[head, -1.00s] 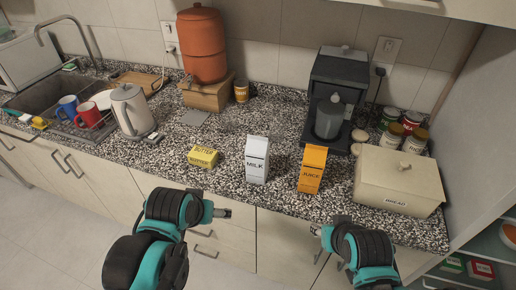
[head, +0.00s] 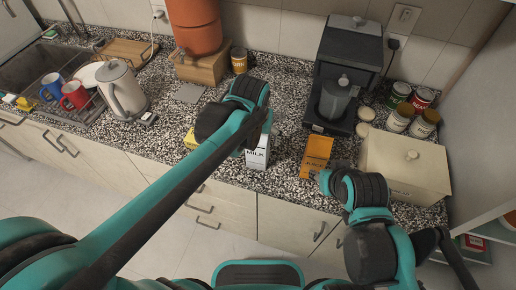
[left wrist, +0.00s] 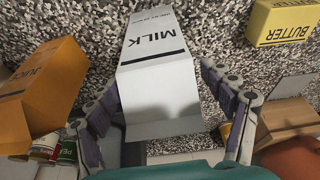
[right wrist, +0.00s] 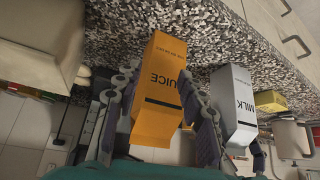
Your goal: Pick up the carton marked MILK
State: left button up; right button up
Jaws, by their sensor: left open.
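The white MILK carton (head: 258,155) stands upright on the speckled counter, its upper part partly hidden by my left gripper. In the left wrist view the MILK carton (left wrist: 160,85) sits between the fingers of my left gripper (left wrist: 158,75), which is open around it. In the head view the left gripper's fingers are hidden behind my arm. My right gripper (right wrist: 157,72) is at the orange JUICE carton (right wrist: 165,80), with a finger on each side of it. Whether those fingers press on it is unclear. The JUICE carton (head: 315,155) stands right of the milk.
The yellow BUTTER box (left wrist: 282,22) lies beside the milk, mostly hidden in the head view. The bread box (head: 405,165) is right of the juice. A coffee machine (head: 345,60), cans (head: 398,95) and a kettle (head: 122,90) stand on the counter.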

pick_arm(q)
jog(key=x, duration=0.3)
jog(key=shift+r+b, duration=0.1)
jog(key=shift+b, duration=0.3)
jog(key=c, duration=1.8)
jog(key=shift+r, duration=0.15)
